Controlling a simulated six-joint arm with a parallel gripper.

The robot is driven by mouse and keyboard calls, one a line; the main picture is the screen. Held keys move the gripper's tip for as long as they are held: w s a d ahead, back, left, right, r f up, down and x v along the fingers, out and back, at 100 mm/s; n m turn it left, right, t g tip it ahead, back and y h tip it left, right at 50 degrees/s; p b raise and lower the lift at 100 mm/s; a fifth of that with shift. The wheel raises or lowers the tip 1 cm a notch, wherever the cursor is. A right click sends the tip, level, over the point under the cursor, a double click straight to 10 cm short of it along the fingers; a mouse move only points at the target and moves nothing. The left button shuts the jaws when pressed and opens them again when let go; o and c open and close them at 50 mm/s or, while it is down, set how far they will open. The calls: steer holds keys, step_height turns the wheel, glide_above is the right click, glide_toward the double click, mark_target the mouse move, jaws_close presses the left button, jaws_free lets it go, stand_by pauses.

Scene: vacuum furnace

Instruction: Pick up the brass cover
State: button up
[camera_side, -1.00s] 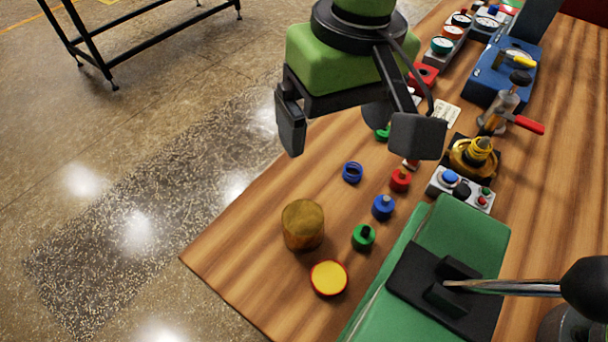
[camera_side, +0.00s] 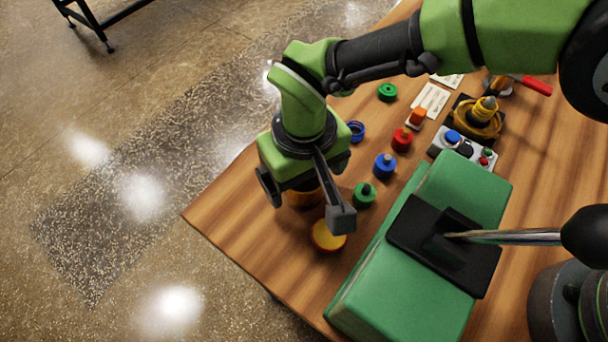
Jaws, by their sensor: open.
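The brass cover (camera_side: 303,197), a brownish-gold cylinder, stands on the wooden table near its left edge. Only a strip of it shows, as my gripper (camera_side: 305,204) is over it and hides most of it. My gripper points down and is open, with one finger on the left side of the cover and the other on the right. I cannot tell whether either finger touches it. The cover appears to rest on the table.
A yellow disc (camera_side: 326,237) with a red rim lies just in front, close to the right finger. Green (camera_side: 364,195), blue (camera_side: 384,166) and red (camera_side: 402,139) knobbed pieces stand to the right. A green block (camera_side: 375,290) lies at right front.

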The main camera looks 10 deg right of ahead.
steer(key=shift+f, duration=0.5)
steer(key=shift+c, duration=0.2)
steer(key=c, duration=1.1)
steer(key=shift+r, duration=0.1)
